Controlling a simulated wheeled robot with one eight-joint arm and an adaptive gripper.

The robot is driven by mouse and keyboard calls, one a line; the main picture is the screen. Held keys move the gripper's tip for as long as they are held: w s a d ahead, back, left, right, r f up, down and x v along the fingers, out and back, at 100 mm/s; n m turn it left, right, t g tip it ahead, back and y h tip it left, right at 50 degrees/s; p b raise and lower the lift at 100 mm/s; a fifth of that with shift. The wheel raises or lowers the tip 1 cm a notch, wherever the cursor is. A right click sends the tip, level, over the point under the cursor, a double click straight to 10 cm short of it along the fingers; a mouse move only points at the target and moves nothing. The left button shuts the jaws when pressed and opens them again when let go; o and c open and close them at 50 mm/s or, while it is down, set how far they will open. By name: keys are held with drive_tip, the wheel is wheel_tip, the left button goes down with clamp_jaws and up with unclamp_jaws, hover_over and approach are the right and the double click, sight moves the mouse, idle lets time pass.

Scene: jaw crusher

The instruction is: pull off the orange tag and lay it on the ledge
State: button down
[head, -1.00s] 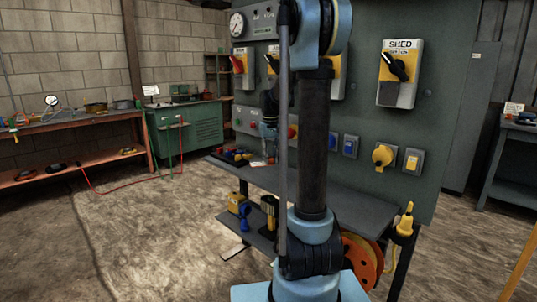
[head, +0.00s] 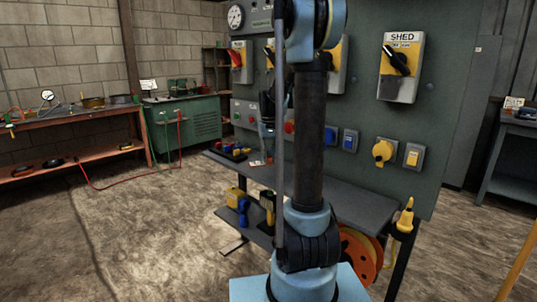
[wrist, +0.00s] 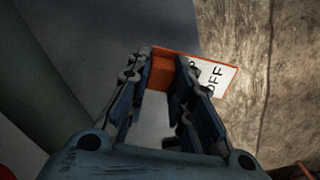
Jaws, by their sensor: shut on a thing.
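The orange tag (wrist: 160,75) with a white face lettered "OFF" shows in the wrist view. My gripper (wrist: 162,68) is shut on its orange part, and the white end sticks out to the right behind the right finger. The ledge (head: 345,190) is the grey shelf along the front of the switch panel in the head view. In the wrist view a grey surface lies under and left of the tag, with bare floor to the right. I cannot tell whether the tag touches that surface. In the head view my gripper (head: 268,142) is small, above the ledge's far left part.
Small dark items (head: 232,151) lie at the ledge's far left end. The panel carries rotary switches, including one marked SHED (head: 400,65), and a yellow knob (head: 383,151). An orange reel (head: 358,255) hangs below the ledge. The ledge's nearer right part is bare.

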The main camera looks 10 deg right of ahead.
sight(269, 175)
drive_tip(key=shift+f, duration=2.6)
drive_tip(key=shift+f, duration=0.45)
drive_tip(key=c, duration=1.3)
unclamp_jaws()
drive_tip(key=shift+c, duration=0.2)
drive_tip(key=shift+r, duration=0.1)
